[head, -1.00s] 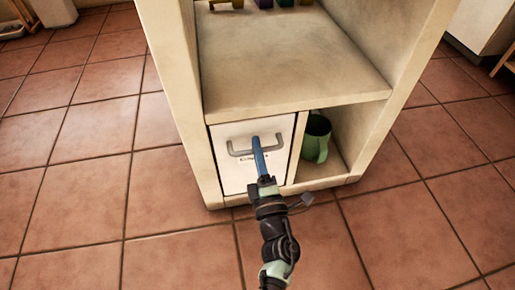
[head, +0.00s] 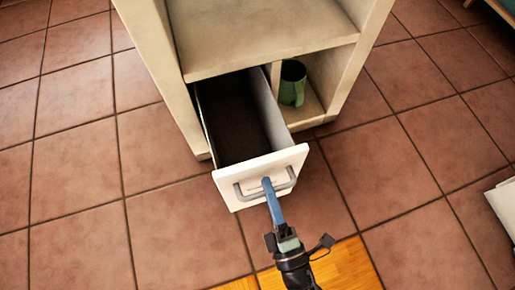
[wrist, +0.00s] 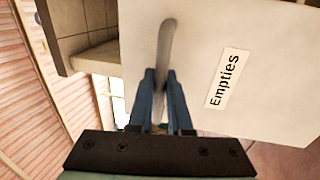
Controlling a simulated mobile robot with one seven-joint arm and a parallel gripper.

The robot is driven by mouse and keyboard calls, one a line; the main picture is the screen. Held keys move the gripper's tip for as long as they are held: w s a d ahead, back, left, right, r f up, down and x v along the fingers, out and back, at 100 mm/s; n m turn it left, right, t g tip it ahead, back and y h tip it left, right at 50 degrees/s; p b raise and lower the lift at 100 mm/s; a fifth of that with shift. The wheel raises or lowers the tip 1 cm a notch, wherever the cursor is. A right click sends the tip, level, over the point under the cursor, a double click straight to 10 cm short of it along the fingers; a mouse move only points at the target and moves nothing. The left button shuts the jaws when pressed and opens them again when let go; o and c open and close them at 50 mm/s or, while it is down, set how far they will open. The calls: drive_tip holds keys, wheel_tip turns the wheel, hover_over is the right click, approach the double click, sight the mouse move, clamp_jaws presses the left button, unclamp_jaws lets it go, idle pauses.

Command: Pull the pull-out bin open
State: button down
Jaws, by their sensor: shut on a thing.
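The pull-out bin (head: 262,176) stands well out of the lower left bay of the cabinet in the head view. Its white front has a grey bar handle (head: 284,187), and its dark inside shows from above with nothing seen in it. My gripper (head: 268,182) has its blue fingers shut on the handle at about the middle of the front. In the wrist view the fingers (wrist: 161,75) are closed around the grey handle (wrist: 165,45), beside a label (wrist: 228,77) reading "Empties" on the white front.
The pale cabinet (head: 270,58) has an empty shelf above the bin. A green mug-like vessel (head: 292,83) stands in the bay to the right of the bin. A wooden patch (head: 345,268) shows at the bottom, and a white object (head: 504,207) at the right edge.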

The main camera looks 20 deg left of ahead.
drive_tip(key=shift+r+v, duration=0.15)
drive_tip(key=shift+v, duration=0.75)
drive_tip(key=shift+r+v, duration=0.2)
drive_tip(key=shift+v, duration=0.65)
drive_tip(key=shift+r+v, duration=0.15)
drive_tip(key=shift+v, duration=0.75)
drive_tip(key=shift+d, duration=0.1)
drive_tip(key=c, duration=0.8)
unclamp_jaws()
drive_tip(key=shift+c, duration=0.2)
drive_tip(key=shift+s, duration=0.1)
drive_tip(key=p+v, duration=0.2)
drive_tip(key=v, duration=1)
drive_tip(key=shift+s+d, duration=0.3)
